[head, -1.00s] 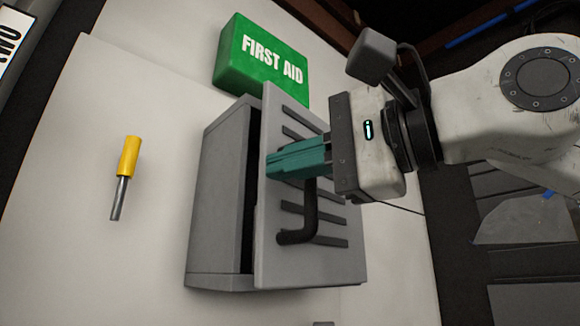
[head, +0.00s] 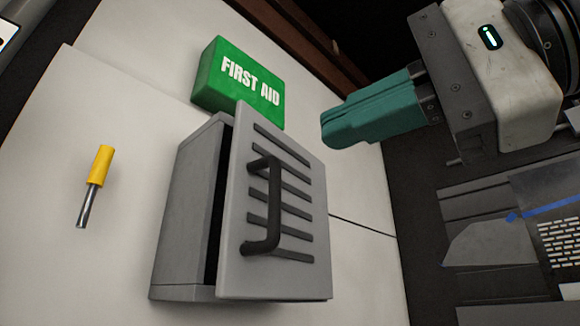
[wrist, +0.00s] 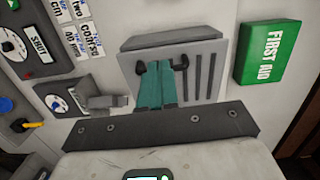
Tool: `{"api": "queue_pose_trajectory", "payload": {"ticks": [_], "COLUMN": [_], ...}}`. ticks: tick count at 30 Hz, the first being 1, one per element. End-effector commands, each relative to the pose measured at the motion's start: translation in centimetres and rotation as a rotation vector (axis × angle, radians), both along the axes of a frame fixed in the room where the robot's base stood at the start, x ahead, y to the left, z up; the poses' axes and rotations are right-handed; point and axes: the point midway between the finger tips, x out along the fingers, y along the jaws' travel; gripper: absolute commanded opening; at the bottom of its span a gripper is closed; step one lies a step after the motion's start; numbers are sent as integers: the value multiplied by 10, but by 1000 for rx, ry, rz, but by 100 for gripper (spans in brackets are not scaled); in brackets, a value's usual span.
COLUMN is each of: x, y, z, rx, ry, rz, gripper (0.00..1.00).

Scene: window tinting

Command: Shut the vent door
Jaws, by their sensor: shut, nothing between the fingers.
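The vent door (head: 292,190) is a light grey slotted panel on the front of a grey vent box (head: 185,215). A dark gap shows along the door's left side, so it stands slightly open. A black bar handle (head: 273,205) is on the door. My gripper (head: 327,132) has teal fingers, shut and empty, and is up and to the right of the door, apart from the handle in the head view. In the wrist view the fingers (wrist: 157,68) overlap the door (wrist: 205,75) and partly hide its handle.
A green first aid box (head: 240,82) sits just above the vent box. A yellow-handled tool (head: 97,180) is on the white panel to the left. In the wrist view, a dial marked SHUT (wrist: 38,48) and other controls are on the left.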

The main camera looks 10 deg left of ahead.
Motion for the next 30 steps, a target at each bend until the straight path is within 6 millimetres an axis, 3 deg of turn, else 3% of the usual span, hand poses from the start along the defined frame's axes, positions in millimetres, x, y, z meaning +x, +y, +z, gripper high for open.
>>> {"api": "queue_pose_trajectory", "payload": {"ticks": [3, 8, 30], "x": [12, 22, 100], "y": [-36, -52, 42], "z": [1, -3, -1], "rx": [20, 29, 29], "ry": [8, 18, 20], "rz": [-95, -151, -149], "gripper": [0, 0, 0]}}
